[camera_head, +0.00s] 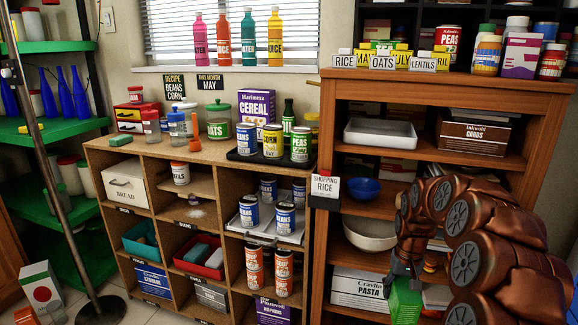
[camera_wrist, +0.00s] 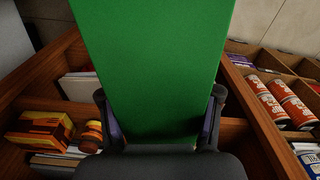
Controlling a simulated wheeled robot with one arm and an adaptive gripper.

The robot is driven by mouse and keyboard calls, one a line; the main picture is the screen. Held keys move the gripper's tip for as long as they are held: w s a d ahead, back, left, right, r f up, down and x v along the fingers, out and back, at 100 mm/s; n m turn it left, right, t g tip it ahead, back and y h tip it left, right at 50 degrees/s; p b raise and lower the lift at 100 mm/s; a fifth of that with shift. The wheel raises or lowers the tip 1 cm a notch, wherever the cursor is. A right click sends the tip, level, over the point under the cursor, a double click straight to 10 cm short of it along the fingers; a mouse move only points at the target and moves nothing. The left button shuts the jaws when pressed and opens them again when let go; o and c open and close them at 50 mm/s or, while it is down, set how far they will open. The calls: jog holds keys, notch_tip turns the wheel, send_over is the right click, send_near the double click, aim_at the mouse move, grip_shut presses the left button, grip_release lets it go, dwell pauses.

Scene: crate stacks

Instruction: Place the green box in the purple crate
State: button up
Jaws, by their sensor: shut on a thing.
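The green box (camera_head: 404,303) is at the bottom right of the head view, in front of the dark wooden shelf. It fills the middle of the wrist view (camera_wrist: 155,55). My gripper (camera_head: 403,272) is shut on it, with one finger on each side of its lower end in the wrist view (camera_wrist: 160,105). In the head view the box's lower part is cut off. A purple container with white lettering (camera_head: 272,313) stands in a bottom cubby of the light shelf, cut off below. I cannot tell whether it is the purple crate or open on top.
Red-labelled cans (camera_head: 284,273) stand in the cubby above the purple container. A red bin (camera_head: 198,262) and a teal bin (camera_head: 140,240) sit further left. The dark shelf's side post (camera_head: 318,255) stands between my gripper and the light shelf. A white Pasta crate (camera_head: 358,291) is close left.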

jog(key=a+r+n+p, duration=0.1)
jog(key=a+r+n, duration=0.1)
jog(key=a+r, duration=1.05)
notch_tip(320, 180, up, 12)
jog(key=s+p, duration=0.2)
jog(key=p, duration=2.3)
jog(key=shift+s+f, duration=0.15)
jog(key=shift+s, duration=0.05)
jog(key=shift+a+f, duration=0.15)
